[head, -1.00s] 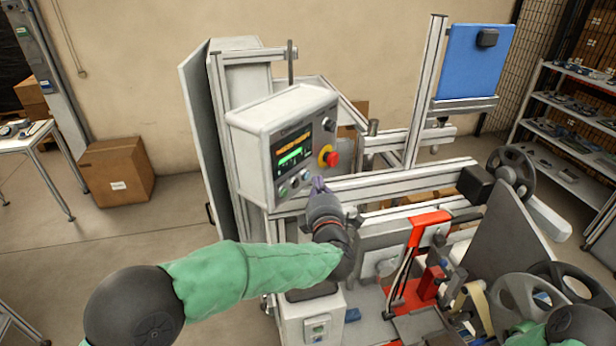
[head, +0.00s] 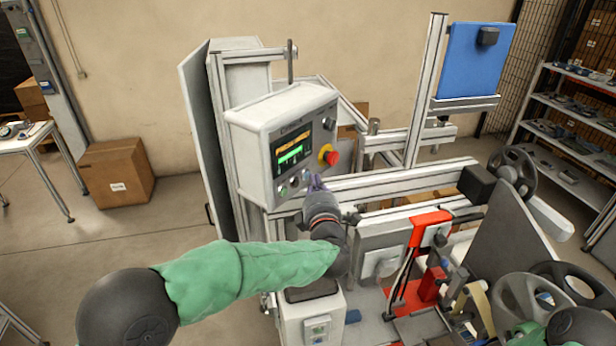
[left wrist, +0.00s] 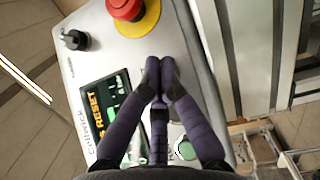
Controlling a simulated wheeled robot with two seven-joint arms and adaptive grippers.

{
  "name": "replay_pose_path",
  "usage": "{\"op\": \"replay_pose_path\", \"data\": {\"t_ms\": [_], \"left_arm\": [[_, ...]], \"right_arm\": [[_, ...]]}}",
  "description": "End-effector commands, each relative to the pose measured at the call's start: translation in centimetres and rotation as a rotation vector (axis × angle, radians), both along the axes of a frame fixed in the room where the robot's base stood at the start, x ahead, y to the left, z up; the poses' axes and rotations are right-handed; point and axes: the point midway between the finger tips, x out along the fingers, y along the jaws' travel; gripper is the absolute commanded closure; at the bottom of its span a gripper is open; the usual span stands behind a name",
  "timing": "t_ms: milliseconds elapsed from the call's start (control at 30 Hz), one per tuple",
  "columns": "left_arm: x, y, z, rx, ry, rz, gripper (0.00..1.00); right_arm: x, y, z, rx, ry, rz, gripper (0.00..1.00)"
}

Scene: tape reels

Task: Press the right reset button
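The control box (head: 285,110) has a lit screen (head: 292,152) and a row of small buttons below it. A green button (head: 283,191) and a paler button (head: 294,184) show at the left of that row. My left gripper (head: 313,182) is at the row's right end, its fingers shut and empty. In the left wrist view the fingertips (left wrist: 160,67) are together over the grey panel face (left wrist: 165,35), and the screen (left wrist: 103,105) reads RESET. The fingers hide the right end of the row; I cannot tell whether they touch a button. My right gripper is out of view.
A red emergency stop (head: 332,158) on a yellow ring sits just above my left gripper, with a black knob (head: 328,124) above it. An aluminium rail (head: 400,184) runs right of the box. A red-topped fixture (head: 430,220) stands at lower right.

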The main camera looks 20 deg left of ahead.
Motion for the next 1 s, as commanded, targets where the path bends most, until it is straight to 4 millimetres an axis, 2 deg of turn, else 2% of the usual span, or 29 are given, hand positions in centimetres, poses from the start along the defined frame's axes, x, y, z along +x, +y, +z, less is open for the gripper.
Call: {"op": "replay_pose_path", "data": {"t_ms": [1000], "left_arm": [[0.24,0.79,0.01,0.000,0.000,0.001,1.00]], "right_arm": [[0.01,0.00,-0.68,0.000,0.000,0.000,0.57]]}}
